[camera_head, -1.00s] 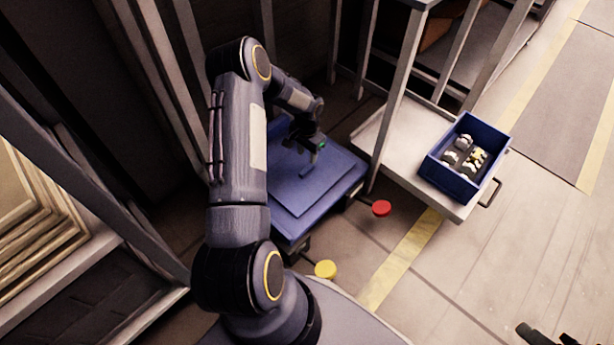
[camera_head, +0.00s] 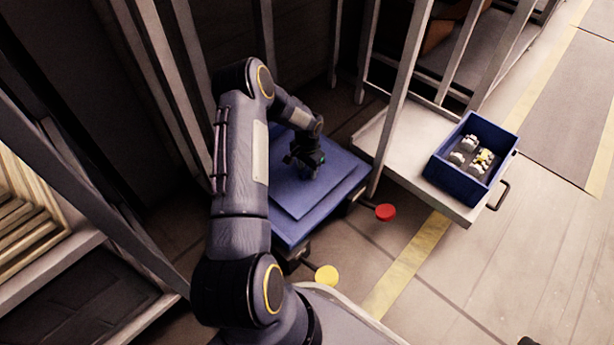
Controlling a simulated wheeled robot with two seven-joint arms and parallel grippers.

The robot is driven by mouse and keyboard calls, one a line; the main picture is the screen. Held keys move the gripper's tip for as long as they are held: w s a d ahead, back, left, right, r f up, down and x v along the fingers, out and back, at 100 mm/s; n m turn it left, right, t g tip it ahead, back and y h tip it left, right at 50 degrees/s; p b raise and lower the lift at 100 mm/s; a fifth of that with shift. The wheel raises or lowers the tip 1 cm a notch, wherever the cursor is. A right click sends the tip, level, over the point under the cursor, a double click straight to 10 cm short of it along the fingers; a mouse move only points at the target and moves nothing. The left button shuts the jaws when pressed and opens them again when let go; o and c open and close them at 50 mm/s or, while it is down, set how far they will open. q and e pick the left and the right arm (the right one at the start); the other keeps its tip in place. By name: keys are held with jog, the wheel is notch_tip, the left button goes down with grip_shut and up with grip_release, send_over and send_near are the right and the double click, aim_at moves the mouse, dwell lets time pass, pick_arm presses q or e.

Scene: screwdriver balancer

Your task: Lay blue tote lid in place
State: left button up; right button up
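The blue tote (camera_head: 437,177) stands open on a pale shelf at the right, with several small white and yellowish parts inside. A flat blue lid (camera_head: 292,203) lies on a wider blue surface (camera_head: 291,231) in the middle. My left gripper (camera_head: 303,168) is over the far right part of the lid, pointing down, with its dark fingers apart. Its fingers hide the lid's raised strip, and I cannot tell whether they touch it. Only a dark sliver, seemingly of my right gripper (camera_head: 528,341), shows at the bottom right edge.
The pale shelf (camera_head: 383,151) has a dark handle at its right end. Grey posts (camera_head: 401,90) stand between the lid and the tote. A red knob (camera_head: 385,212) and a yellow knob (camera_head: 326,274) stick out in front. The floor at right is clear.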

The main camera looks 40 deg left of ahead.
aim_at(307, 170)
pick_arm(q)
jog(key=shift+s+f, duration=0.35)
jog(key=shift+f, duration=0.4)
grip_shut()
jog(key=shift+r, duration=0.15)
jog(key=shift+r+p, duration=0.75)
jog(key=shift+r, duration=0.05)
jog(key=shift+w+r+p, duration=0.15)
jog(key=shift+r+p, duration=0.65)
jog(key=shift+r, duration=0.55)
jog(key=shift+w+r+p, duration=0.1)
jog(key=shift+r+p, duration=0.65)
jog(key=shift+r, duration=0.6)
jog(key=shift+d, duration=0.1)
